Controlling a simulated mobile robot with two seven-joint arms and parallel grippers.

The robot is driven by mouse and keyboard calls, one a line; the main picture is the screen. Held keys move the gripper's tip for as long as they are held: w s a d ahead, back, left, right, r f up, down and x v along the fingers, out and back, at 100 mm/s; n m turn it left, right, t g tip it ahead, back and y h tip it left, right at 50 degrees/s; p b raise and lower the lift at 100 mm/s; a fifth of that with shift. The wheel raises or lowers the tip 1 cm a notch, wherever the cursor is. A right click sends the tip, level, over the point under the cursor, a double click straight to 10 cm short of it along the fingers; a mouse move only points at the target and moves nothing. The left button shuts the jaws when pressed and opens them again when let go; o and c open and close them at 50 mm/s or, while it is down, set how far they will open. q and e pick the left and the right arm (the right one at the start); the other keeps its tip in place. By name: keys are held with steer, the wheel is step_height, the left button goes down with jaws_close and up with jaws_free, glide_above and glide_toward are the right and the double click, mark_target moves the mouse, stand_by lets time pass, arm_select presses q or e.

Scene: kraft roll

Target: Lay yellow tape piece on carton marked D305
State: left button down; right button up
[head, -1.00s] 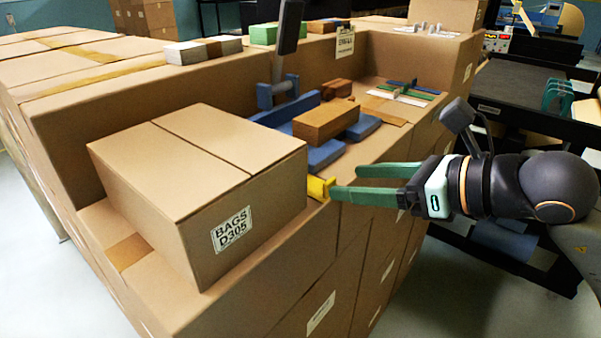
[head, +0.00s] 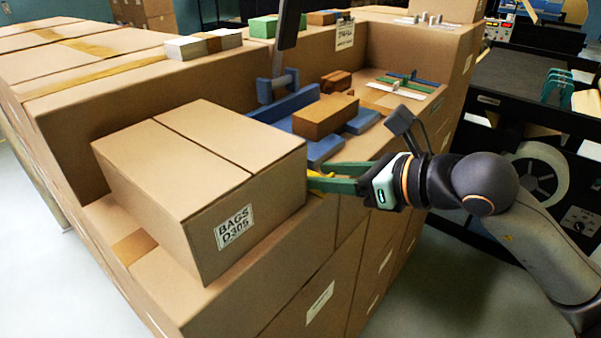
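The carton marked D305 (head: 200,175) stands closed on a ledge of larger cartons at left centre, its white label on the front face and a dark seam across its top. A small yellow piece (head: 315,175) shows at the carton's right side, by the fingertips of my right gripper (head: 318,180). It is mostly hidden by the green fingers and the carton, so I cannot tell whether it touches the carton. The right gripper's fingers look a little apart around the yellow piece; whether they press on it is unclear. My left gripper is not in view.
Behind the carton lie blue pieces (head: 325,148) and an orange-brown block (head: 325,116). A dark upright post with a blue-grey clamp (head: 277,87) stands behind. Green and white strips (head: 408,85) lie further right. The carton's top is clear.

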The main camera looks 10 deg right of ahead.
jaws_close()
steer(key=shift+r, duration=0.1)
stand_by(0.3)
